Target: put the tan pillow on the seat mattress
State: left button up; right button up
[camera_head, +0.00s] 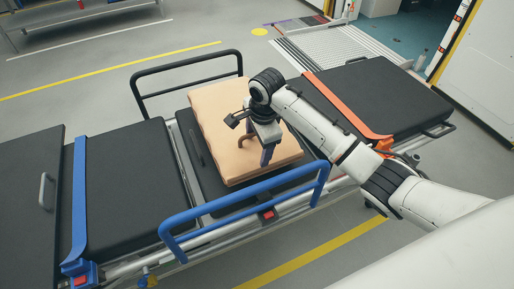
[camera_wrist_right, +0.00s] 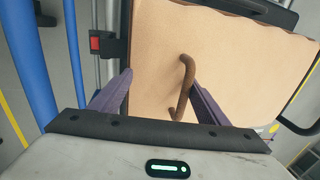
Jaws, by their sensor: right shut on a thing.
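The tan pillow (camera_head: 219,112) lies flat, slightly turned, over the black seat mattress (camera_head: 207,175) in the middle of the stretcher. I cannot tell whether it rests fully on the mattress or hangs just above it. My right gripper (camera_head: 254,152) points down at the pillow's top and is shut on it at the brown handle (camera_wrist_right: 186,78). In the wrist view the purple fingers stand on either side of this handle, over the pillow's tan face (camera_wrist_right: 235,50). The mattress is mostly hidden under the pillow. My left gripper is not in view.
A blue side rail (camera_head: 245,205) stands at the near side and a black rail (camera_head: 190,66) at the far side. Mattress sections with a blue strap (camera_head: 78,200) and an orange strap (camera_head: 345,108) lie to either side. A ramp (camera_head: 340,45) is behind.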

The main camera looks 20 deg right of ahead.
jog(key=shift+w+f, duration=0.1)
jog(key=shift+f, duration=0.75)
jog(key=o, duration=1.8)
jog(key=shift+f, duration=0.1)
jog(key=shift+o, duration=0.2)
notch_tip(320, 180, up, 12)
jog(key=s, duration=0.2)
jog(key=shift+s, duration=0.3)
